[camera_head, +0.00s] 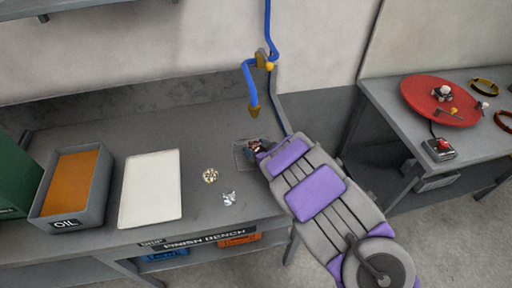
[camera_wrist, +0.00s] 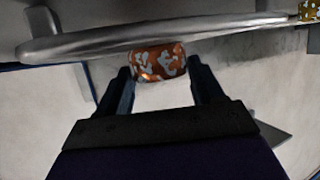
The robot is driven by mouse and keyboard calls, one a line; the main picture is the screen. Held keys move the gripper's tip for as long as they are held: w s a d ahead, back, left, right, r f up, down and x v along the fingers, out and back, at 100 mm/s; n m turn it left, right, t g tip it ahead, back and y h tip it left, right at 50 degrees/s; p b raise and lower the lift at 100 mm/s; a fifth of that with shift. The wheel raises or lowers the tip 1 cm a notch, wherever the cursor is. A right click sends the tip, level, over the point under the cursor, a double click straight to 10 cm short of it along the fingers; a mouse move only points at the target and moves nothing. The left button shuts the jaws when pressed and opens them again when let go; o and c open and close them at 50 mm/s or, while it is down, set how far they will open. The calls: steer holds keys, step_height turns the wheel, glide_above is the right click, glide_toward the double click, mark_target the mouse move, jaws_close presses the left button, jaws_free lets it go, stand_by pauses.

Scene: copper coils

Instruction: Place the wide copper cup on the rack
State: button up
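A patchy copper-orange and pale grey piece, seemingly the wide copper cup (camera_wrist: 160,63), sits between the fingertips of my gripper (camera_wrist: 160,75) in the wrist view. The fingers flank it on both sides with no clear gap, so my gripper looks shut on it. In the head view the copper cup (camera_head: 256,146) shows small and dark at the end of my gripper (camera_head: 260,147), over or beside a small grey tray (camera_head: 242,160) on the bench. Its lower side is hidden. I cannot make out which thing is the rack.
A gold piece (camera_head: 210,175) and a silvery piece (camera_head: 229,198) lie on the bench. A white tray (camera_head: 150,190) and an oil bin (camera_head: 104,184) stand at left. A blue pipe (camera_head: 249,80) hangs above. A table (camera_head: 395,110) with a red disc (camera_head: 418,104) is at right.

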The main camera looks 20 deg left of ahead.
steer(key=shift+o, duration=1.4)
steer(key=shift+r, duration=0.55)
steer(key=p+v, duration=0.2)
steer(key=v, duration=1)
steer(key=shift+p, duration=0.4)
